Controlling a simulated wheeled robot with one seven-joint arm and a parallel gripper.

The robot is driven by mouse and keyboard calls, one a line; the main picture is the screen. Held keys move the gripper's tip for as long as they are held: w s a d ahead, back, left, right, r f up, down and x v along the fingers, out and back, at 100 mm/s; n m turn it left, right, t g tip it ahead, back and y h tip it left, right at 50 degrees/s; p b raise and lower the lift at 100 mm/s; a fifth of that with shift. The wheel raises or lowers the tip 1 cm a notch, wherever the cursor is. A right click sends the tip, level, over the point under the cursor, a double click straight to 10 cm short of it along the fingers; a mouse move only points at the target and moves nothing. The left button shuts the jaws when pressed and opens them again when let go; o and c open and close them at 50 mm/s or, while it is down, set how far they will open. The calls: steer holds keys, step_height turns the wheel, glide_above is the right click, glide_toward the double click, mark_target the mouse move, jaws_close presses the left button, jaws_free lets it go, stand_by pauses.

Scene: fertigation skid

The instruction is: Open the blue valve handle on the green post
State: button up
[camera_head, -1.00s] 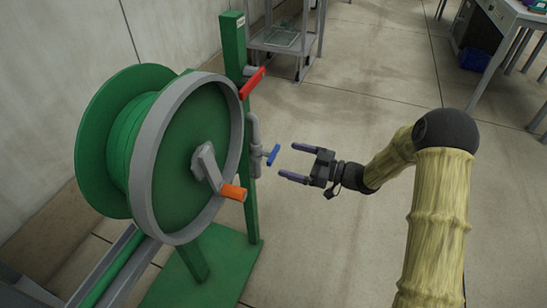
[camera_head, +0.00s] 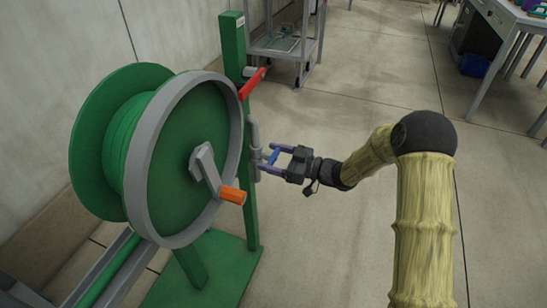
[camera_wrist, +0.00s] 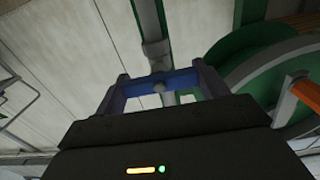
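The blue valve handle (camera_head: 273,157) sits on a grey pipe (camera_head: 254,133) beside the green post (camera_head: 240,120). My gripper (camera_head: 266,157) is at the handle, with its two fingers apart and the handle between them. In the wrist view the blue handle (camera_wrist: 160,82) runs crosswise between the fingertips (camera_wrist: 160,84), and its grey hub shows at the middle. The fingers are spread about as wide as the handle is long. Whether either finger touches the handle's ends cannot be told.
A green hose reel (camera_head: 180,155) with an orange crank handle (camera_head: 233,195) stands just left of the post. A red lever (camera_head: 252,83) is higher on the post. A grey wheeled cart (camera_head: 285,40) stands behind.

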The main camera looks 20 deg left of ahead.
steer(key=shift+n, duration=0.3)
steer(key=n+b, duration=0.1)
steer(key=n, duration=0.3)
steer(key=shift+f, duration=0.15)
steer(key=n+b, duration=0.3)
steer(key=n, duration=0.1)
steer(key=shift+f+n, duration=0.15)
steer(key=shift+n, duration=0.15)
steer(key=n+b, duration=0.4)
steer(key=n, duration=0.1)
steer(key=shift+f, duration=0.1)
steer(key=n+b, duration=0.3)
steer(key=shift+n, duration=0.3)
steer(key=shift+r, duration=0.2)
steer(key=o, duration=1)
steer(key=shift+d, duration=0.1)
